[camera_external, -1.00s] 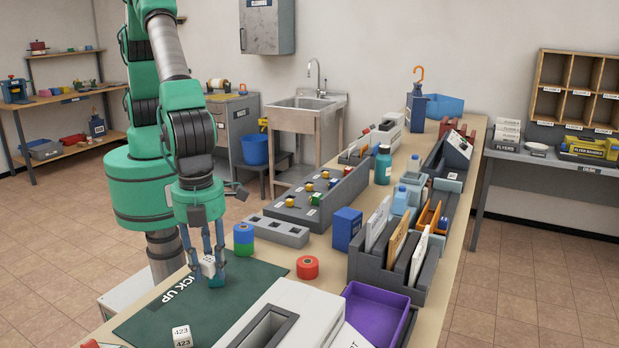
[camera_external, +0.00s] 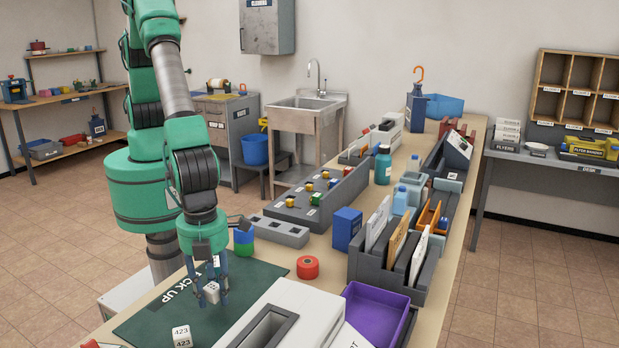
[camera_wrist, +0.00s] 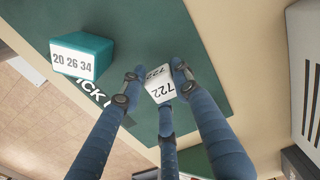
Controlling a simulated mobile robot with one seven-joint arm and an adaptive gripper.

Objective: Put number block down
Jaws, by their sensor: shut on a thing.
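My gripper (camera_external: 209,288) is shut on a white number block (camera_external: 212,291) over the dark green mat (camera_external: 262,275) with "PICK UP" lettering. In the wrist view the held block (camera_wrist: 160,87) reads 722 and sits between my blue fingers. I cannot tell whether it touches the mat. In the wrist view a teal block with a white "20 26 34" label (camera_wrist: 82,56) is on the mat at the upper left.
A white machine with a slot (camera_external: 305,300) stands right of the mat. A red roll (camera_external: 307,267) lies beyond it, and blue and green rolls (camera_external: 243,247) are stacked by the mat's far edge. A purple tray (camera_external: 378,315) is further right. The mat has bare space around the held block.

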